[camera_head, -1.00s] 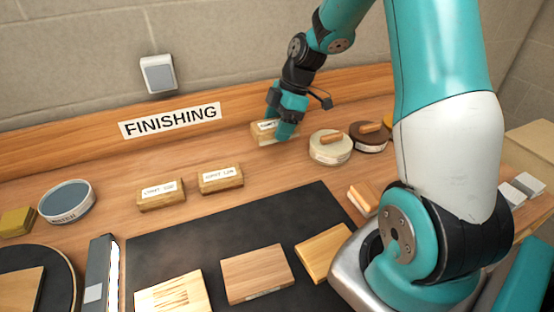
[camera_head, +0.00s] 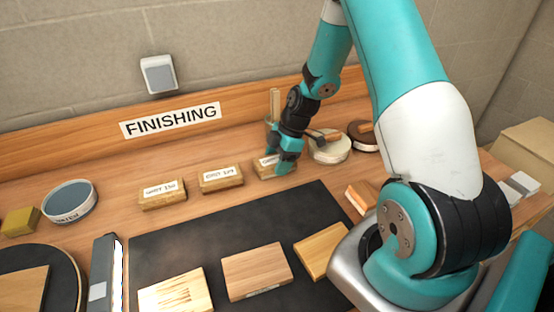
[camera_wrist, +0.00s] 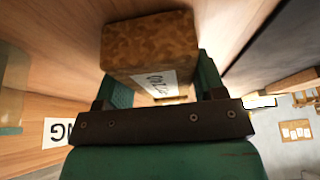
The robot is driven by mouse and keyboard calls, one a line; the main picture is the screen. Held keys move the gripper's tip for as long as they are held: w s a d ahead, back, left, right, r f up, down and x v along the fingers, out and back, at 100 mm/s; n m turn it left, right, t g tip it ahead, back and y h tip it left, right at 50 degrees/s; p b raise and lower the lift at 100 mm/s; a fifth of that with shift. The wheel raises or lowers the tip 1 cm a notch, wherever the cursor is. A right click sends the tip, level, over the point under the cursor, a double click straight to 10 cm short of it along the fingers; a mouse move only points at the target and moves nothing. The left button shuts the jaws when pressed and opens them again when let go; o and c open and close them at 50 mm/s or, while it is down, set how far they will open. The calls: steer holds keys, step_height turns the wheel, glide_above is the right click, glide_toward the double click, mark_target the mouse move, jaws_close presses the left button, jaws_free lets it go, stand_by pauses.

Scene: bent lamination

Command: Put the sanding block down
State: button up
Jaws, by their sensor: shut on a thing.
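The sanding block (camera_head: 263,163) is a brown-gold block with a white label, in line with two similar labelled blocks to its left. My gripper (camera_head: 279,167) is shut on it, coming down from above and partly hiding its right end. In the wrist view the block (camera_wrist: 150,50) sits between the two fingers, its label turned towards the palm. The block is at or very near the wooden bench top (camera_head: 225,205); I cannot tell whether it touches.
Two labelled blocks, one (camera_head: 221,179) and another (camera_head: 162,194), stand to the left. A round pale tin (camera_head: 329,150) is close on the right. A black mat (camera_head: 205,245) with wooden boards lies in front. The FINISHING sign (camera_head: 170,120) is on the back board.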

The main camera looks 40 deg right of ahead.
steer(key=o, duration=1)
steer(key=shift+f, duration=0.1)
steer(key=shift+c, duration=0.2)
steer(key=b+v, duration=0.2)
steer(key=v, duration=1)
steer(key=s+a+r+m, duration=0.15)
steer(key=a+r, duration=0.25)
steer(key=a, duration=0.4)
steer(key=s+a+r+m, duration=0.1)
steer(key=s+a+r, duration=0.2)
steer(key=a, duration=0.4)
steer(key=s+a+r+m, duration=0.2)
steer(key=s+a, duration=0.4)
steer(key=s, duration=0.2)
steer(key=s+a+r+m+g, duration=0.1)
steer(key=s+a+r+m, duration=0.1)
steer(key=s+a, duration=0.4)
steer(key=shift+s+r+m, duration=0.2)
steer(key=shift+s+m, duration=0.45)
steer(key=shift+s, duration=0.6)
steer(key=shift+a, duration=0.15)
